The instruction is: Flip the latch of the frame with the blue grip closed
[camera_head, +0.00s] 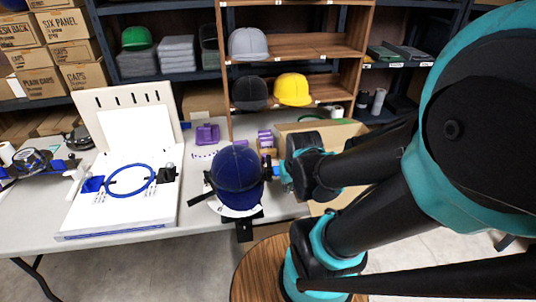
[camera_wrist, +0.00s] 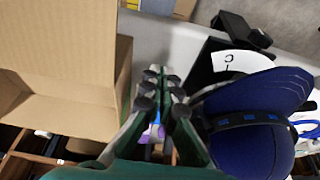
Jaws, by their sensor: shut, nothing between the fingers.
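A dark blue cap (camera_head: 238,168) sits on a holder at the table's front edge, with black straps or arms sticking out at its lower left. In the wrist view the cap (camera_wrist: 252,135) is at right, with a dark band with blue marks along its side. A black part with a white label (camera_wrist: 240,63) lies beyond it. I cannot make out the latch or tell which frame has the blue grip. A blue hoop (camera_head: 131,180) with a blue piece at its left lies on a white board. My gripper (camera_wrist: 161,80) is shut and empty, close beside the cap.
An open cardboard box (camera_wrist: 65,60) is on the other side of my gripper; it stands behind my arm in the head view (camera_head: 345,130). A purple object (camera_head: 207,134) lies behind the cap. Shelves with caps stand at the back.

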